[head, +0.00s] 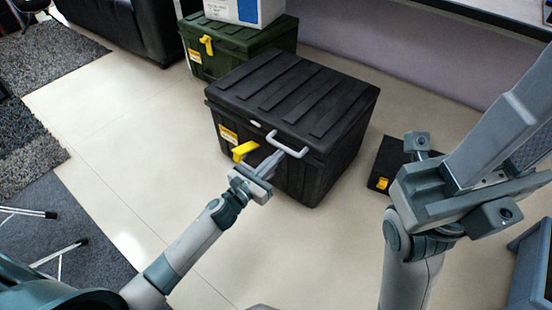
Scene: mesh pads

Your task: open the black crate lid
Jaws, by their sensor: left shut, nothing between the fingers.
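The black crate (318,165) stands on the floor in the middle of the head view. Its ribbed black lid (295,92) lies flat on top and looks closed. A pale handle (290,144) is on the front edge, with a yellow latch (243,150) to its left. My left gripper (276,158) is shut and empty. Its fingertips are at the crate's front, just below the handle and right of the latch; I cannot tell whether they touch. My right gripper (515,120) is large in the right foreground, away from the crate; its finger opening is unclear.
A green crate (240,42) with a yellow latch stands behind, with a white and blue box (245,10) on it. A small black object (384,160) with a yellow tag lies right of the black crate. A dark sofa (125,22) is at upper left.

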